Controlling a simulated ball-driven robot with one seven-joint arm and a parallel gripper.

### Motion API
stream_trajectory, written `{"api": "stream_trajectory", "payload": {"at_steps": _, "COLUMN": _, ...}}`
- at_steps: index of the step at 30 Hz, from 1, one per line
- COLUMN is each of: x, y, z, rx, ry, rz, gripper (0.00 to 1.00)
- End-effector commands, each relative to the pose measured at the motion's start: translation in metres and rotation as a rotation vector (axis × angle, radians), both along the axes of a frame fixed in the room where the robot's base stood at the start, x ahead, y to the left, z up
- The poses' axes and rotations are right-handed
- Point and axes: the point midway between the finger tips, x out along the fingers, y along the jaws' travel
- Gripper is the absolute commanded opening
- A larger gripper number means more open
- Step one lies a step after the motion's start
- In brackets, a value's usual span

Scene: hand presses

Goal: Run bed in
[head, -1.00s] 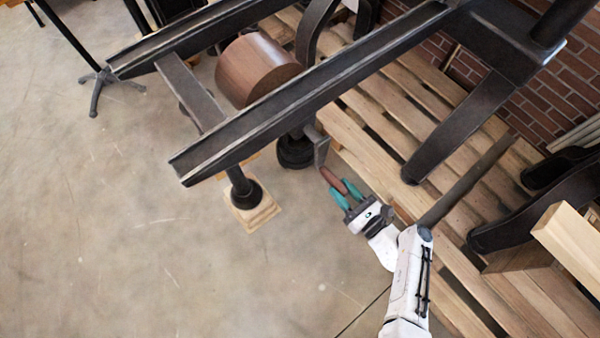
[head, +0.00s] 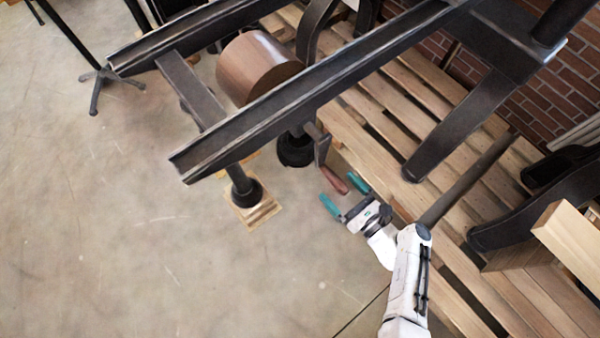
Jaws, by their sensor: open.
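The hand press has two long dark rails (head: 300,108) running from lower left to upper right. A brown drum (head: 258,68) sits between them. A dark crank arm (head: 321,150) hangs below the near rail and ends in a reddish-brown handle (head: 334,180). My gripper (head: 336,187) is open, its teal fingers spread on either side of the handle's end. I cannot tell whether either finger touches it. No separate bed plate is clearly visible on the shown part of the rails.
A dark leg stands on a wooden block (head: 253,214) under the rails' near end. A slatted wooden pallet (head: 375,140) lies under the press. A pale wooden beam (head: 570,240) is at the right.

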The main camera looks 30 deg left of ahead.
Motion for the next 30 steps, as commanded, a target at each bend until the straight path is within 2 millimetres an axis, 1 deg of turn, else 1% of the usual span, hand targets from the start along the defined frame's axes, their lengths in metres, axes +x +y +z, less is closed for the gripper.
{"api": "stream_trajectory", "payload": {"at_steps": 5, "x": -0.001, "y": -0.006, "z": 0.001, "rx": 0.0, "ry": 0.0, "rz": -0.002, "gripper": 0.96}}
{"api": "stream_trajectory", "payload": {"at_steps": 30, "x": -0.027, "y": -0.077, "z": 0.001, "rx": 0.001, "ry": 0.0, "rz": -0.003, "gripper": 0.96}}
